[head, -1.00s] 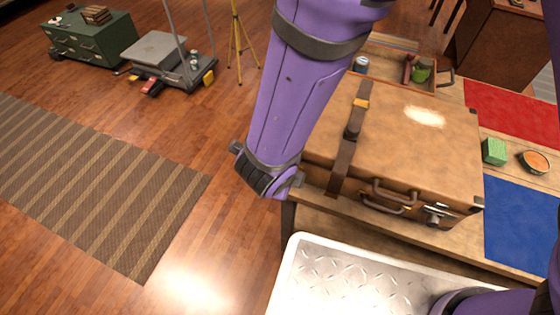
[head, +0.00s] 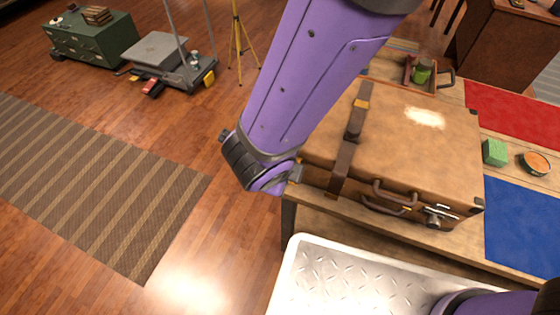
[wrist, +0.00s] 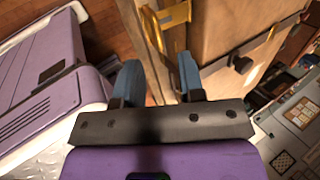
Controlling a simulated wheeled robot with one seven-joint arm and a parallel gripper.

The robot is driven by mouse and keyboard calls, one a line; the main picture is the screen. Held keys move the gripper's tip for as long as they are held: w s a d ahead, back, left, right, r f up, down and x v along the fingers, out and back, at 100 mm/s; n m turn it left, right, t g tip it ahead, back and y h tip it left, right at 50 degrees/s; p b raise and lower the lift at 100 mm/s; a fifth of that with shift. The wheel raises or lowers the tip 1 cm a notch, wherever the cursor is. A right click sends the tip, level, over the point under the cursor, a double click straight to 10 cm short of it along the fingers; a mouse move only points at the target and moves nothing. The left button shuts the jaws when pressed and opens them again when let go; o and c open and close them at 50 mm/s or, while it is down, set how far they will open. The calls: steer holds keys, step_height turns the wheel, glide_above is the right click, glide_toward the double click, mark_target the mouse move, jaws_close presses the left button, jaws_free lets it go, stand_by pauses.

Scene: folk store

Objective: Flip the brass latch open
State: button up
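A tan suitcase (head: 425,140) lies shut on a wooden table, with its handle (head: 390,200) on the near side. A small brass piece (head: 408,209) shows beside the handle, and a grey metal clasp (head: 438,216) sits to its right. In the wrist view, brass-coloured metal (wrist: 176,16) stands ahead of my gripper (wrist: 158,82), beside a tan surface (wrist: 222,28). I cannot tell surely which fitting this is or whether it is flipped. My gripper's two blue-grey fingers are apart with nothing between them. My gripper is not seen in the head view.
A brown strap (head: 351,140) crosses the suitcase. A green block (head: 495,152) and a round bowl (head: 535,163) stand right of it, between a red mat (head: 515,110) and a blue mat (head: 520,220). A tray holding a green item (head: 422,72) lies behind.

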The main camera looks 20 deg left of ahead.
steer(key=v, duration=0.3)
steer(key=shift+w+r, duration=0.15)
steer(key=shift+r, duration=0.2)
stand_by(0.6)
steer(key=v, duration=1)
steer(key=shift+s+r, duration=0.2)
steer(key=shift+r, duration=0.15)
steer(key=shift+d, duration=0.1)
